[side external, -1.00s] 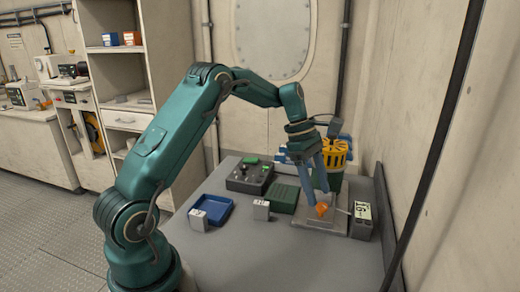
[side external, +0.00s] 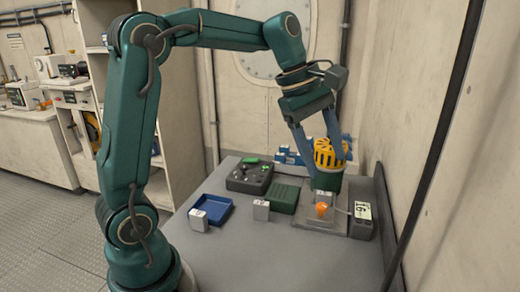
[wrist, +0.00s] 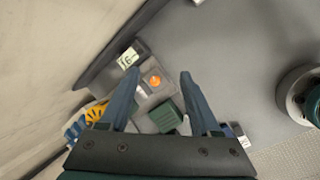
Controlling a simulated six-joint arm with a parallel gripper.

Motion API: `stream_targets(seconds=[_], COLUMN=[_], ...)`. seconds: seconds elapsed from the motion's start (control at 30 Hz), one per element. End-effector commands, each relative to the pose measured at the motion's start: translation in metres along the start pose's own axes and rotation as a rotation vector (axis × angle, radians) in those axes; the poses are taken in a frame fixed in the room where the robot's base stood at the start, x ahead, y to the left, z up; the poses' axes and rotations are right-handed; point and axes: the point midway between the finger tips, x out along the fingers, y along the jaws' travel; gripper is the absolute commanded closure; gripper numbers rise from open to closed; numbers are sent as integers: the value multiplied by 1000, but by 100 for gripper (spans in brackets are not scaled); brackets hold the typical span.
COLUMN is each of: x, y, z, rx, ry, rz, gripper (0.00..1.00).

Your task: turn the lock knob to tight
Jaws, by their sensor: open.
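The lock knob appears to be the small orange knob (side external: 321,209) on a grey base plate (side external: 305,221) below a green machine with a yellow slotted top (side external: 330,153). In the wrist view the knob (wrist: 155,81) shows between and beyond the fingers. My gripper (side external: 329,168) is open and empty, raised above the knob and apart from it. Its two blue-grey fingers also show in the wrist view (wrist: 159,73). I cannot read any tight mark by the knob.
A small display box (side external: 362,219) stands right of the plate, near the wall. A green ribbed block (side external: 284,197), a small white-grey block (side external: 261,210), a blue tray (side external: 214,208) and a dark control box (side external: 249,177) lie to the left. The front bench is clear.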

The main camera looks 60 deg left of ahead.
Motion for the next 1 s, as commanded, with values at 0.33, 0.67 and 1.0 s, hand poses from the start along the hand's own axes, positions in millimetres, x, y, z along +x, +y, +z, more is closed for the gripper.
stream_targets(seconds=[0.33,0.67,1.0], x=[-23,-33,-32], y=[-35,-73,-117], z=[26,39,42], rx=[274,568,910], ry=[58,124,204], rz=[49,78,89], gripper=[36,36,36])
